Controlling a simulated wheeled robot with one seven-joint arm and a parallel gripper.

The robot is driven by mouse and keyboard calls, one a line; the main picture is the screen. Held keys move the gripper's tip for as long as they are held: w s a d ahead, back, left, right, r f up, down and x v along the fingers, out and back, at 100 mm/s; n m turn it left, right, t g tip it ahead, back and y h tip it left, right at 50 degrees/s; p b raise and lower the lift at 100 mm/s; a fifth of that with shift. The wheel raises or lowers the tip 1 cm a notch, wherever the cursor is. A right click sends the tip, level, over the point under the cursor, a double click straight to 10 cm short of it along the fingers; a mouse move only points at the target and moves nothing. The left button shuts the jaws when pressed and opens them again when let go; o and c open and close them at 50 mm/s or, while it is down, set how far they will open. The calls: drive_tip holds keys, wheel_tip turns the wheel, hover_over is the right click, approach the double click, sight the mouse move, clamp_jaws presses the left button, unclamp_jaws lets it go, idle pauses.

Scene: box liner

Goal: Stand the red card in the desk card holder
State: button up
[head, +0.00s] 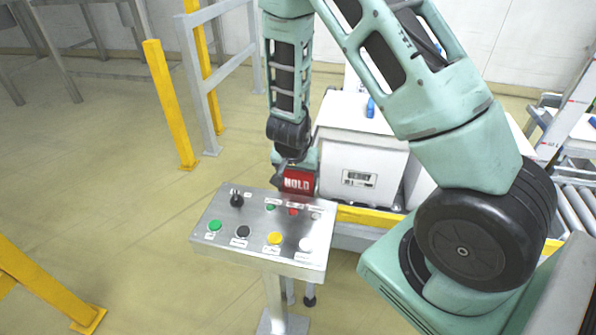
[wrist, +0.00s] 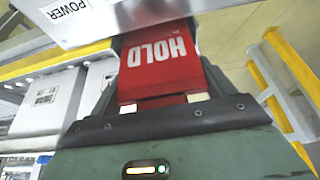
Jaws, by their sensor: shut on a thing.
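The red card (head: 299,180), with HOLD in white letters, is at the far edge of the grey control panel (head: 206,240) in the head view. My gripper (head: 284,178) is shut on it. In the wrist view the card (wrist: 158,62) lies between the dark fingers of my gripper (wrist: 160,98), its lettering upside down. Its far end meets or overlaps the pale panel edge in that view; I cannot tell whether they touch. I cannot make out the desk card holder in either view.
The panel carries several coloured buttons and a black selector knob (head: 237,199). A white carton (head: 352,160) stands behind it by a roller conveyor (head: 577,202). Yellow posts (head: 169,105) and rails stand at the left.

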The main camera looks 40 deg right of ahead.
drive_tip(key=shift+s+f, duration=0.1)
drive_tip(key=shift+f, duration=0.15)
drive_tip(key=o, duration=0.9)
drive_tip(key=shift+a, duration=0.1)
drive_tip(key=shift+s+f, duration=0.1)
drive_tip(key=shift+s, duration=0.1)
drive_tip(key=shift+d+r+p, duration=0.3)
drive_tip(key=shift+r+p, duration=0.5)
drive_tip(key=shift+p, duration=0.05)
drive_tip(key=r+p, duration=0.6)
drive_tip(key=shift+w+a, duration=0.2)
drive_tip(key=shift+w, duration=0.1)
drive_tip(key=shift+f, duration=0.1)
